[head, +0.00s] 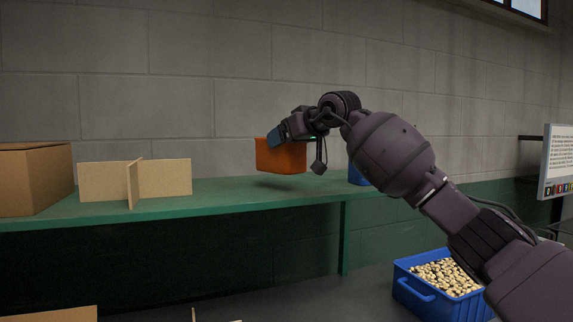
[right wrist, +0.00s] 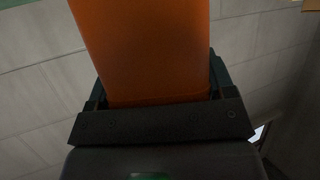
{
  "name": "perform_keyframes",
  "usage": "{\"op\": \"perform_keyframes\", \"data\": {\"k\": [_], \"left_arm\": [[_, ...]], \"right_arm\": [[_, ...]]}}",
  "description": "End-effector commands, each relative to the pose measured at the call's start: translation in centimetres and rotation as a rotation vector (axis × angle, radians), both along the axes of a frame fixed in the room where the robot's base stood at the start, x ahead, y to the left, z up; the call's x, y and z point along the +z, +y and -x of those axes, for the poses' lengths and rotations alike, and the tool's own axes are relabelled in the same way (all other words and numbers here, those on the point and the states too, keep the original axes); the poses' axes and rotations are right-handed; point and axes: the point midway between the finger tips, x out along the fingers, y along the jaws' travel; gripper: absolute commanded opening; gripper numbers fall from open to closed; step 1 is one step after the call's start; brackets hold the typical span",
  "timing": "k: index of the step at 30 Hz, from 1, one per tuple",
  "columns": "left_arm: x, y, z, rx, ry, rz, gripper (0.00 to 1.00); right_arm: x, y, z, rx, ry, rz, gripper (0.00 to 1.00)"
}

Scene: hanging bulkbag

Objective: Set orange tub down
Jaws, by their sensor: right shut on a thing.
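An orange tub (head: 280,158) is held over the green shelf (head: 225,196) in the head view, with a shadow on the shelf just beneath it. A small gap seems to lie between tub and shelf. My right gripper (head: 276,138) is shut on the tub's upper part from the right. In the right wrist view the orange tub (right wrist: 145,50) fills the space between the fingers of my right gripper (right wrist: 158,88). My left gripper is in neither view.
Cardboard dividers (head: 165,178) stand on the shelf to the left, with a cardboard box (head: 35,182) beyond. A blue container (head: 356,176) stands right of the tub, partly hidden by my arm. A blue crate (head: 425,296) of pale pieces sits below.

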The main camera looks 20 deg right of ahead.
Motion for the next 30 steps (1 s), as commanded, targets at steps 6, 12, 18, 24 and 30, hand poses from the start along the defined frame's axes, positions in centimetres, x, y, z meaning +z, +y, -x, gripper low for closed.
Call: {"op": "perform_keyframes", "data": {"k": [6,12,18,24,30], "left_arm": [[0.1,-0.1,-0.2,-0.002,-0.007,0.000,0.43],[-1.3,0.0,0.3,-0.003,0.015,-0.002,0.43],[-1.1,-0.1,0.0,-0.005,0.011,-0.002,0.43],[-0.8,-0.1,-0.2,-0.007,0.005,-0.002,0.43],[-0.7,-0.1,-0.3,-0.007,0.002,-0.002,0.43]], "right_arm": [[-1.1,0.0,0.0,0.000,-0.003,0.000,0.29],[-4.2,0.0,-0.1,0.001,0.001,0.000,0.29],[-4.5,0.0,0.1,0.000,-0.002,0.000,0.30],[-4.6,0.0,0.1,0.000,-0.001,0.000,0.80],[-4.5,0.0,0.1,0.000,-0.002,0.000,1.00]]}}
